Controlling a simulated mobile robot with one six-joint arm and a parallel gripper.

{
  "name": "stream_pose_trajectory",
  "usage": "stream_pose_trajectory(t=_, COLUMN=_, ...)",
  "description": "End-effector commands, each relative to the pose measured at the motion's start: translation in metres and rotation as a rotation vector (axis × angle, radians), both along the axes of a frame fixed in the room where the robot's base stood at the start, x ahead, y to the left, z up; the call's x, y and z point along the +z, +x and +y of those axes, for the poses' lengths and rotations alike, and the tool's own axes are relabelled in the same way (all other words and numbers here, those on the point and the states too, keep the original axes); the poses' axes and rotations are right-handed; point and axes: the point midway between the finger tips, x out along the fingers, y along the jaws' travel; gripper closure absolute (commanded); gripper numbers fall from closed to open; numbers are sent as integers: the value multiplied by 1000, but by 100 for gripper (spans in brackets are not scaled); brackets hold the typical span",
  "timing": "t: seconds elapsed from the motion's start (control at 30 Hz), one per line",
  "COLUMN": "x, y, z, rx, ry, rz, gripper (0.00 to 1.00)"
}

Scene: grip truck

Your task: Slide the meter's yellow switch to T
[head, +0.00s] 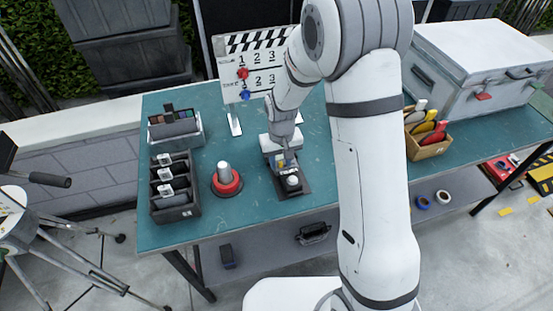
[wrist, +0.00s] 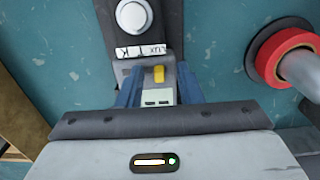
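The dark meter (head: 291,188) lies on the green table, with its white dome (wrist: 134,16) toward the top of the wrist view. White labels (wrist: 140,51) are printed below the dome; I read LUX on the right and K on the left, and the middle mark is unclear. The yellow switch (wrist: 158,74) stands below the labels, at their right side, under LUX. My gripper (wrist: 158,88) is over the meter, its blue fingers apart on either side of the switch. I see gaps between the switch and both fingers. The lower part of the meter is hidden by my gripper.
A red ring with a grey post (head: 226,181) stands left of the meter. Black bins (head: 174,190) and a palette box (head: 175,128) are farther left. A clapperboard (head: 250,75) stands behind. A wooden box of clamps (head: 427,140) and a white case (head: 478,75) are to the right.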

Motion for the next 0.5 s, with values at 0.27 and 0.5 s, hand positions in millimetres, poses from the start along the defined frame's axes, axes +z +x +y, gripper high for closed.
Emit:
stream_pose_trajectory(t=0.27, x=0, y=0, z=0, rx=0, ry=0, rz=0, gripper=79)
stream_pose_trajectory(t=0.5, x=0, y=0, z=0, rx=1, ry=0, rz=0, gripper=98)
